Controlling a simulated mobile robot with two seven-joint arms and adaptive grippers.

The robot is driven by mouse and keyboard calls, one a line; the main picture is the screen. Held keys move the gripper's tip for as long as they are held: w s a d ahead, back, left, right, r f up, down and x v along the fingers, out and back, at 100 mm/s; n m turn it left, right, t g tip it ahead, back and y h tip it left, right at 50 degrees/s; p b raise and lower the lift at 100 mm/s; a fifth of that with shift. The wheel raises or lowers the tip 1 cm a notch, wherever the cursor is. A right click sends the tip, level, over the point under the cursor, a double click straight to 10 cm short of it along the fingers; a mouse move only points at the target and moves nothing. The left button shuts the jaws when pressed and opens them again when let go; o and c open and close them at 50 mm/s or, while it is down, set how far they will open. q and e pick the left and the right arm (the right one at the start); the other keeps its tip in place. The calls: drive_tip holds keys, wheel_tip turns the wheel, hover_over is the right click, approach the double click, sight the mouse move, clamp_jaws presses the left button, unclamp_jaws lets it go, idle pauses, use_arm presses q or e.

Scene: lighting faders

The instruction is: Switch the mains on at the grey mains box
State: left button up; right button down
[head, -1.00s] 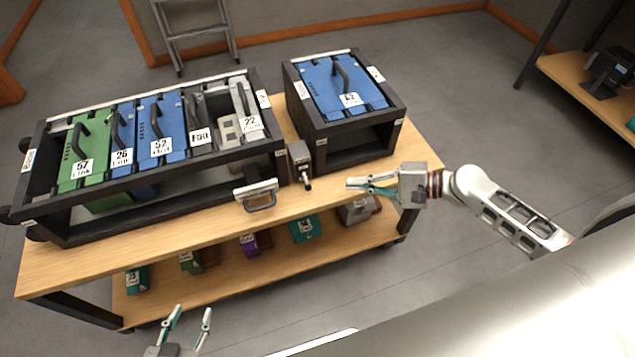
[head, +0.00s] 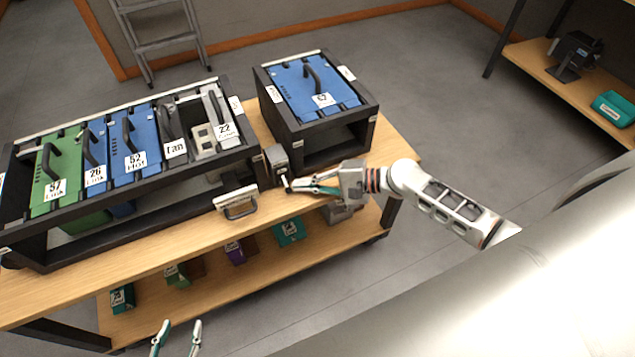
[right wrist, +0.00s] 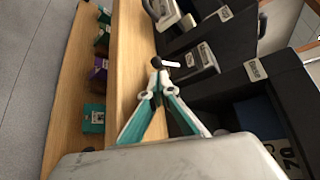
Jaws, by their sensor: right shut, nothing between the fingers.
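The grey mains box (head: 279,160) stands on the table between the two black racks, with a small lever (head: 286,184) on its front. My right gripper (head: 291,189) is shut and empty, its fingertips right at the lever. In the right wrist view the mains box (right wrist: 200,62) is just beyond the shut fingertips (right wrist: 155,78), and the lever's dark knob (right wrist: 156,62) is at the tips. I cannot tell whether they touch. My left gripper (head: 178,326) is open and empty, low in the head view, in front of the table and far from the box.
A long black rack (head: 130,190) with green, blue and grey modules stands left of the box. A smaller rack (head: 325,135) with a blue module stands right. A handled grey piece (head: 237,202) is at the table's front. Several small boxes sit on the lower shelf (head: 205,281).

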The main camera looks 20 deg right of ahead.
drive_tip(key=shift+w+a+f, duration=0.15)
drive_tip(key=shift+w+a, duration=0.15)
drive_tip(key=shift+a, duration=0.15)
drive_tip(key=shift+r+p, duration=0.25)
drive_tip(key=shift+p, duration=0.15)
drive_tip(key=shift+s, duration=0.1)
drive_tip(key=shift+m+g+p, duration=0.3)
drive_tip(key=shift+h, duration=0.3)
